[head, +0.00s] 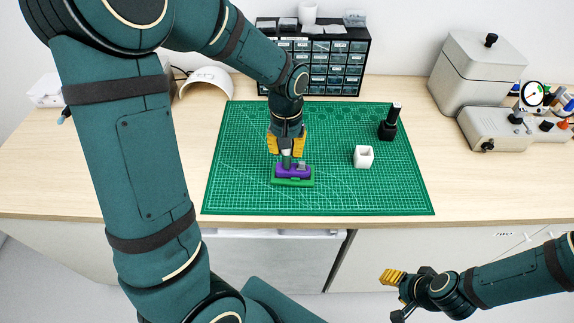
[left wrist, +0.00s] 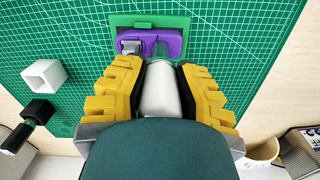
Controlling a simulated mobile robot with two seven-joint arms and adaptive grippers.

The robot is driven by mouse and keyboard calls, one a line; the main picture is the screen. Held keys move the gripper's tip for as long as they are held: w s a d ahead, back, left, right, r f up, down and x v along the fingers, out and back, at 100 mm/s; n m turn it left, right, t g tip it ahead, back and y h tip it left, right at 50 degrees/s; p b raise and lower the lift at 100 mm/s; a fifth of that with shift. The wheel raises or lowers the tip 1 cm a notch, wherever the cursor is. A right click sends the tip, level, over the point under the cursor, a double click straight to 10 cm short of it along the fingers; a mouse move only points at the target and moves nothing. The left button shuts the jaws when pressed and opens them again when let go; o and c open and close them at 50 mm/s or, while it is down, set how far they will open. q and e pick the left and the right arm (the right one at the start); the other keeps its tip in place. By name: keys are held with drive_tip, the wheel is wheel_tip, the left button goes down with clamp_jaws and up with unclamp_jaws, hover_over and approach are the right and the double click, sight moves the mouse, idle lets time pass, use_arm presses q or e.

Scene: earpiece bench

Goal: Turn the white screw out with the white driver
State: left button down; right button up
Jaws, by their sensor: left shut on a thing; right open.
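The purple earpiece (head: 283,170) sits in a green holder (head: 292,183) on the mat; the earpiece also shows in the left wrist view (left wrist: 168,42). A small grey metallic block (left wrist: 131,47) stands on one end of it. My left gripper (head: 287,148) is above the earpiece, its yellow fingers shut on the white driver (left wrist: 159,92), which points down towards the earpiece. The driver's tip and the white screw are hidden, so I cannot tell whether they touch. My right gripper (head: 394,295) is open and empty, in front of the bench.
A hollow white square cup (head: 363,157) and a black holder with a black, light-tipped object (head: 388,124) stand to the right on the green mat (head: 330,198). A drawer cabinet (head: 340,65) and grey machines (head: 485,65) stand behind. The mat's front right is clear.

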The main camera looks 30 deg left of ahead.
use_arm(q)
drive_tip(key=shift+n, duration=0.3)
